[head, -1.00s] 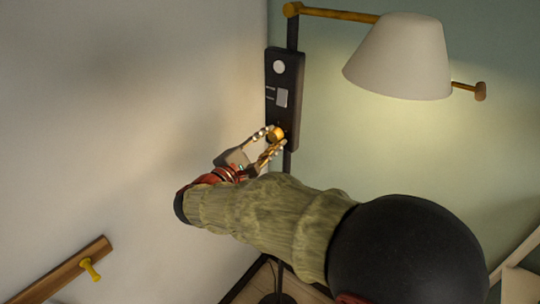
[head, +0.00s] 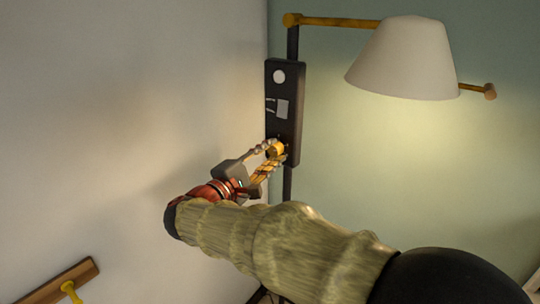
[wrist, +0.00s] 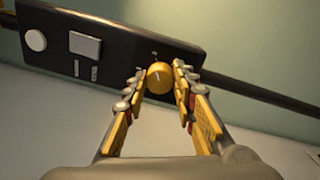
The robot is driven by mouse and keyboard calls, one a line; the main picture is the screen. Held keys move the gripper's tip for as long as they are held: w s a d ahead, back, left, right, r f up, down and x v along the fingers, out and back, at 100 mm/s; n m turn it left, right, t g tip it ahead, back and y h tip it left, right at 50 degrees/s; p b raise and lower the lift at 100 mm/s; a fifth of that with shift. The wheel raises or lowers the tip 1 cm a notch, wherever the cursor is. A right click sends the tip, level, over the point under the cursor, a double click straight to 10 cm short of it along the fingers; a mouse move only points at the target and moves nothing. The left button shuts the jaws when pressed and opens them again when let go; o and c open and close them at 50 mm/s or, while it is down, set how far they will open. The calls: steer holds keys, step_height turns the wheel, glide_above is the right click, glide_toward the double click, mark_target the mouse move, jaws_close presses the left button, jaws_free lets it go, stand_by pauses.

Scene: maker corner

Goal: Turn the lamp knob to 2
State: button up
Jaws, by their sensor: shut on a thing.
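The lamp has a white shade (head: 405,58) on a brass arm, fixed to a dark upright pole. A black control panel (head: 284,118) sits on the pole. The yellow-gold lamp knob (head: 275,149) is at the panel's lower end. It also shows in the wrist view (wrist: 160,78), with a pale pointer line on its face. My gripper (head: 270,156) is shut on the knob, with one finger on each side, as the wrist view (wrist: 160,84) shows. A small mark sits beside the knob, but I cannot read it.
The panel also has a round white button (wrist: 36,40) and a pale square switch (wrist: 85,45) with small labels. A wooden rail with a yellow peg (head: 70,290) is on the left wall. Bare wall surrounds the lamp.

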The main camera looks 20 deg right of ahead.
steer(key=o, duration=1.1)
steer(key=shift+o, duration=0.3)
steer(key=v, duration=1.2)
steer(key=shift+f, duration=0.15)
